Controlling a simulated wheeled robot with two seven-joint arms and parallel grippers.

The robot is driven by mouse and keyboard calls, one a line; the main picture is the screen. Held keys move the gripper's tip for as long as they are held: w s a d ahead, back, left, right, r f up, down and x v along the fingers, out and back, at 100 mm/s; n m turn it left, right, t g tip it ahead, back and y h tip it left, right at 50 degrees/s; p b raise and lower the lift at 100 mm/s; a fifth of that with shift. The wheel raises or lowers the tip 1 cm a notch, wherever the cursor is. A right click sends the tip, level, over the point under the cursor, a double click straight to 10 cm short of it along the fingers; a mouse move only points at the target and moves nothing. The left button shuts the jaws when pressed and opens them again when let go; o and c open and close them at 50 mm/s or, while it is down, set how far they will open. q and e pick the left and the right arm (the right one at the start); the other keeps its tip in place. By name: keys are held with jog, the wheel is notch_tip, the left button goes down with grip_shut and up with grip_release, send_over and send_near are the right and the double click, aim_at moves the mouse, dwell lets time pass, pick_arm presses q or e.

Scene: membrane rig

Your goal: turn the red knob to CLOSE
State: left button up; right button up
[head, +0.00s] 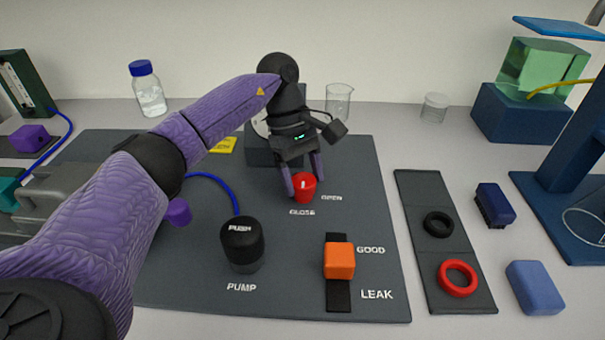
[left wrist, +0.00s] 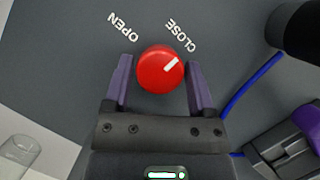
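The red knob (head: 304,188) sits on the dark mat, with the printed word OPEN to its right and CLOSE below it in the head view. In the left wrist view the knob (left wrist: 158,72) shows a white mark that points up and right, towards the CLOSE print (left wrist: 180,35). My left gripper (head: 302,180) is over the knob with one finger on each side. In the left wrist view a thin gap shows between the knob and each finger (left wrist: 160,68), so it looks open around the knob. My right gripper is not in view.
The black PUSH pump button (head: 243,245) and an orange slider block (head: 339,260) stand nearer on the mat. A blue tube (head: 215,180) runs behind the button. A dark tray (head: 420,190) with black and red rings lies to the right. A beaker (head: 338,102) stands at the back.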

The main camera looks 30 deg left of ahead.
pick_arm(q)
jog(key=shift+o, duration=1.4)
jog(key=shift+r, duration=0.2)
jog(key=p+v, duration=0.2)
jog(key=v, duration=0.7)
jog(key=shift+a+r+p, duration=0.2)
jog(key=shift+p, duration=0.15)
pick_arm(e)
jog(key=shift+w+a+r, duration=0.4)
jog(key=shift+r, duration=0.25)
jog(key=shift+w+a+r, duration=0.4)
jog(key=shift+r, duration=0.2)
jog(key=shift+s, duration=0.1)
